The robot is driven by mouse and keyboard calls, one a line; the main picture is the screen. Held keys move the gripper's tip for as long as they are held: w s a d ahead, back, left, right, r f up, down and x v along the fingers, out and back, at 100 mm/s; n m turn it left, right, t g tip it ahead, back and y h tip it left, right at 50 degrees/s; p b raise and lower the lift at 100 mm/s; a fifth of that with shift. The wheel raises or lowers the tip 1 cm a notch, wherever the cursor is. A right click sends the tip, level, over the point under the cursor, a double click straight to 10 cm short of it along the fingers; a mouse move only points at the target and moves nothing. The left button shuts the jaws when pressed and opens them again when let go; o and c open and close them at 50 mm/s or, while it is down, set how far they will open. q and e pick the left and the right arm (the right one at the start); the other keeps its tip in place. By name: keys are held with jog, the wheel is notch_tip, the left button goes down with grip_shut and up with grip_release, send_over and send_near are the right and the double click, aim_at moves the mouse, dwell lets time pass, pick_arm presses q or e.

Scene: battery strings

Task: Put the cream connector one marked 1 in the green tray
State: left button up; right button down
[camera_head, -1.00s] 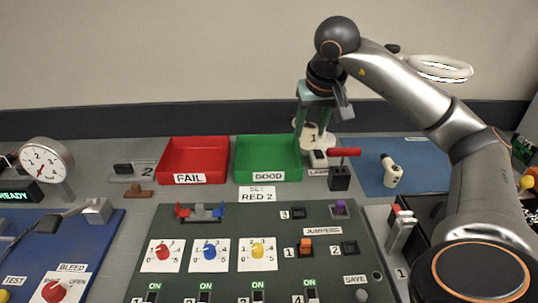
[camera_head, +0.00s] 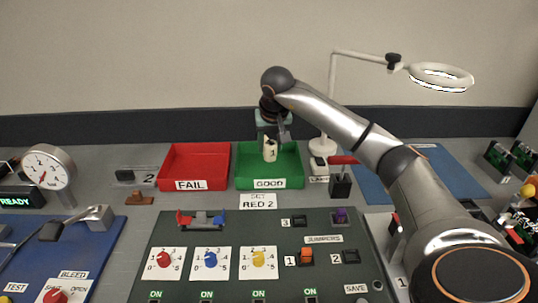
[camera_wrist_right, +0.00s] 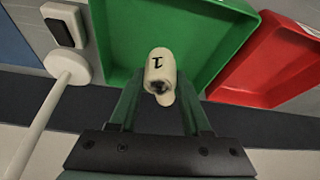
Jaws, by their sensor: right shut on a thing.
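The cream connector marked 1 (camera_head: 270,150) is held by my right gripper (camera_head: 270,140) over the green tray labelled GOOD. In the right wrist view the connector (camera_wrist_right: 160,72) sits between the fingers of my right gripper (camera_wrist_right: 160,92), with its black 1 showing. The green tray (camera_head: 298,179) stands at the back middle of the bench and also shows in the right wrist view (camera_wrist_right: 222,35). I cannot tell how high the connector is above the tray floor. My left gripper is not in view.
The red FAIL tray (camera_head: 163,172) stands just left of the green tray. A white lamp (camera_head: 331,100) with its stand rises to the right, beside a red-handled black block (camera_head: 340,184). A dark switch panel (camera_head: 200,270) fills the front middle.

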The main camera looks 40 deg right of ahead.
aim_at(269, 155)
jog(key=f, duration=0.3)
jog(key=shift+w+f, duration=0.25)
jog(key=shift+f, duration=0.1)
jog(key=shift+c, duration=1.8)
grip_release()
jog(key=shift+f, duration=0.1)
jog(key=v, duration=1.2)
jog(key=shift+p, duration=0.45)
